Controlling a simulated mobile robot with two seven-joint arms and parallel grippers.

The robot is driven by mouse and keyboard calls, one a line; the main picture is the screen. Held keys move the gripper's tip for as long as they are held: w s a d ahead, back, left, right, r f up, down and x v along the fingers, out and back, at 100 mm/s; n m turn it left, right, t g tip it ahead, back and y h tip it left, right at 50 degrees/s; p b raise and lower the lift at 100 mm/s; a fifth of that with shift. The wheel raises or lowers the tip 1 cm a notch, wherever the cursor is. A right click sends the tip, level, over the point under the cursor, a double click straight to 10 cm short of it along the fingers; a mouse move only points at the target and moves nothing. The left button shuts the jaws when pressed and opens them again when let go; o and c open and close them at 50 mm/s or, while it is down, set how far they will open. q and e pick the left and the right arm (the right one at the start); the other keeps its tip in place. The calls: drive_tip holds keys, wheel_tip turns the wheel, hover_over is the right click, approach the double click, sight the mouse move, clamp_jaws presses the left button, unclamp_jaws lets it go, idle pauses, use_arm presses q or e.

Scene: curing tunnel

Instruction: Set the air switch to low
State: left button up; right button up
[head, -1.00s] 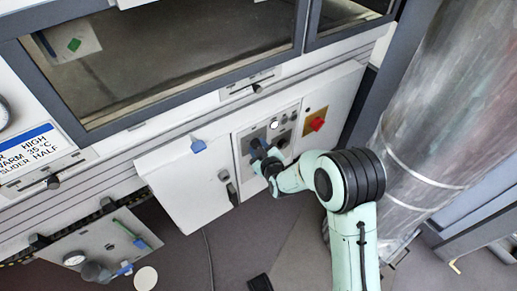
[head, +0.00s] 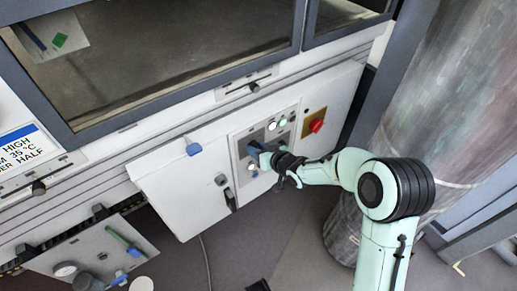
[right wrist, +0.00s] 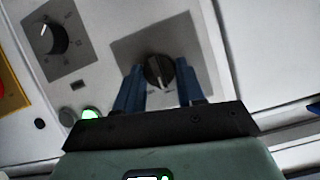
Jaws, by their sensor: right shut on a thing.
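The air switch appears to be the black rotary knob (right wrist: 158,72) with a white pointer line, on a grey plate in the right wrist view. Its pointer line runs nearly up and down there; I cannot read any marks around it. My right gripper (head: 258,155) is at the control panel (head: 240,160) in the head view. In the right wrist view its blue fingers (right wrist: 158,86) stand on both sides of the knob, shut on it. The fingers hide the knob in the head view. My left gripper is not in view.
A second black knob (right wrist: 48,38) with a printed scale sits beside it, near a lit green lamp (right wrist: 90,113). A red button (head: 317,125) is right of the panel. A large metal cylinder (head: 400,130) stands at right.

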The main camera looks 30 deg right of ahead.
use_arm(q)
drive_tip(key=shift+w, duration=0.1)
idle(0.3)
use_arm(e)
drive_tip(key=o, duration=1)
drive_tip(key=shift+o, duration=0.2)
drive_tip(key=p+v, duration=0.1)
drive_tip(key=v, duration=0.3)
drive_tip(key=shift+s+d+r, duration=0.1)
drive_tip(key=shift+r, duration=0.1)
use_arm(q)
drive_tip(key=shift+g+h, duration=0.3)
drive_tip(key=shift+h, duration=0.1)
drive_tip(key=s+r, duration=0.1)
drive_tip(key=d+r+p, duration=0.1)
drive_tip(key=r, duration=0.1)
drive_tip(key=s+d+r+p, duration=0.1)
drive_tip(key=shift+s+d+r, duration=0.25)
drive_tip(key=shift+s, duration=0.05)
use_arm(e)
approach(258, 148)
drive_tip(key=v, duration=0.3)
drive_tip(key=shift+s+d, duration=0.1)
drive_tip(key=shift+s, duration=0.3)
